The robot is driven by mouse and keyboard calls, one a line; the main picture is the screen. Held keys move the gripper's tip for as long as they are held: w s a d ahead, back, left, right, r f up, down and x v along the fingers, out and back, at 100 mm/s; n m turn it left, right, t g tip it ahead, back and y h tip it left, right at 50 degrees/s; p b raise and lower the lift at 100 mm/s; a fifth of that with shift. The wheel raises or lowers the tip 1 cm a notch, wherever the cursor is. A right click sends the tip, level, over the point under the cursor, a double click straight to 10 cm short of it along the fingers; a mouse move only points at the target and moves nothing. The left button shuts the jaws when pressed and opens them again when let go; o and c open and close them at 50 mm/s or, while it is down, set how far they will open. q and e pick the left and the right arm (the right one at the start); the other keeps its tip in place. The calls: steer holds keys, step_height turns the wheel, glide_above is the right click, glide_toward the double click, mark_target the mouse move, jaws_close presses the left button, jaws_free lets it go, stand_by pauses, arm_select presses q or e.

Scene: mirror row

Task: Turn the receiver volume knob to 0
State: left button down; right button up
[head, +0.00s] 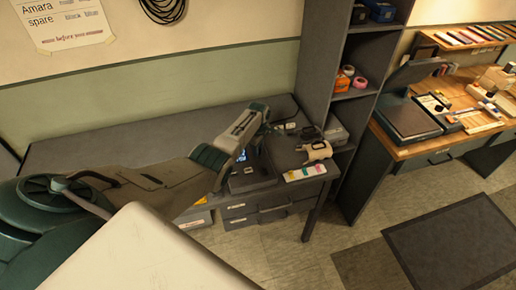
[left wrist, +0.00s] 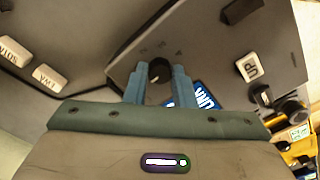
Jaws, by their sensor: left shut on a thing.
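A black round knob (left wrist: 159,69) sits on a dark grey panel (left wrist: 215,65) in the left wrist view, with small faint marks in an arc beyond it. The marks are too small to read, and I cannot tell clearly where the knob points. My left gripper (left wrist: 160,76) is shut on the knob, one teal finger on each side. In the head view the left gripper (head: 246,154) reaches down onto a dark device (head: 252,180) at the right end of the grey desk. The knob is hidden there. A blue display (left wrist: 206,96) is partly covered by the right finger. My right gripper is not in view.
White labelled keys (left wrist: 48,77) lie at left. In the head view, a cream object (head: 318,151) and a card (head: 305,173) lie near the desk's right edge, beside a shelf (head: 340,70).

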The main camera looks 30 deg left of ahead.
arm_select(q)
steer(key=shift+w+r, duration=0.1)
stand_by(0.4)
steer(key=c, duration=1.2)
jaws_free()
steer(key=shift+r, duration=0.1)
steer(key=shift+r, duration=0.3)
step_height(320, 180, up, 10)
steer(key=b, duration=0.2)
